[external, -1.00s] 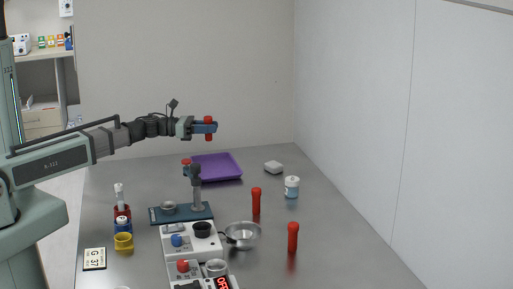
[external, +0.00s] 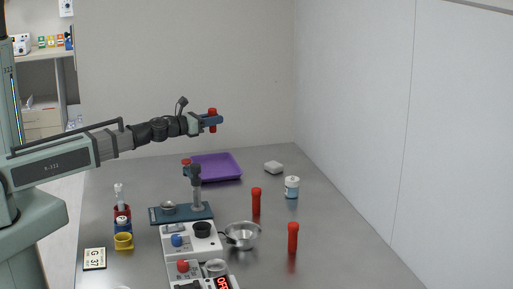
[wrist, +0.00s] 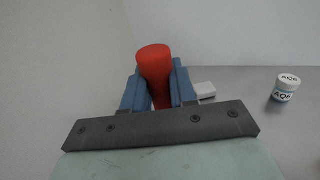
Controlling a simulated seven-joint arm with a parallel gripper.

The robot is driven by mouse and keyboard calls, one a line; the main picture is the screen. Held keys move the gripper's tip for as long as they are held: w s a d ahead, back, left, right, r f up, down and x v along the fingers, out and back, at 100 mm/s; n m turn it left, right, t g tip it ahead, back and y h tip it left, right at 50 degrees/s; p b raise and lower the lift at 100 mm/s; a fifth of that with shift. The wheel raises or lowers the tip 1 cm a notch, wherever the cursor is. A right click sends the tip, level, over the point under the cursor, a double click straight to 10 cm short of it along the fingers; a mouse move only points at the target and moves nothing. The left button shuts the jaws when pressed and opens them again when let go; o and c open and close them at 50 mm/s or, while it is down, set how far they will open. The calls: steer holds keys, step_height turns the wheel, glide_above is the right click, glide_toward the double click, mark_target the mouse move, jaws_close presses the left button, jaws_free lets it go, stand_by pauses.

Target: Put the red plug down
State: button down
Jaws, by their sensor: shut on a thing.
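My gripper (external: 211,121) is shut on a red plug (external: 213,113) and holds it in the air, well above the far part of the table. In the wrist view the red plug (wrist: 155,65) stands between the two blue fingers, its top end sticking out past them. Two other red plugs are on the table: one (external: 256,201) stands near the middle and one (external: 293,237) stands further to the right and closer. Both are upright and apart from my gripper.
A purple tray (external: 232,176) lies at the back. A dark stand (external: 160,215), a metal bowl (external: 243,243) and white devices (external: 207,243) occupy the middle front. A labelled white jar (external: 292,192) and a small pale block (external: 273,167) are right of the tray. The table's right side is clear.

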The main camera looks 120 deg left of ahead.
steer(key=w+d+r+m+t+h, duration=0.2)
steer(key=w+d+m+t+h, duration=0.1)
steer(key=w+d, duration=1.2)
steer(key=w+d+r+m+t+h, duration=0.2)
steer(key=w+d+m+t+h, duration=0.1)
steer(key=w+d, duration=1.2)
steer(key=w+d+m+t+h, duration=0.1)
steer(key=w+d+m+h, duration=0.1)
steer(key=d, duration=1.2)
steer(key=w+d+m+t+h, duration=0.1)
steer(key=w+d+h, duration=0.3)
steer(key=d, duration=1)
steer(key=w+d+r+m+t+h, duration=0.1)
steer(key=w+d+m+h, duration=0.2)
steer(key=w+d, duration=0.4)
steer(key=d+h, duration=0.1)
steer(key=d, duration=0.5)
steer(key=shift+w+d, duration=0.4)
steer(key=shift+a+r, duration=0.1)
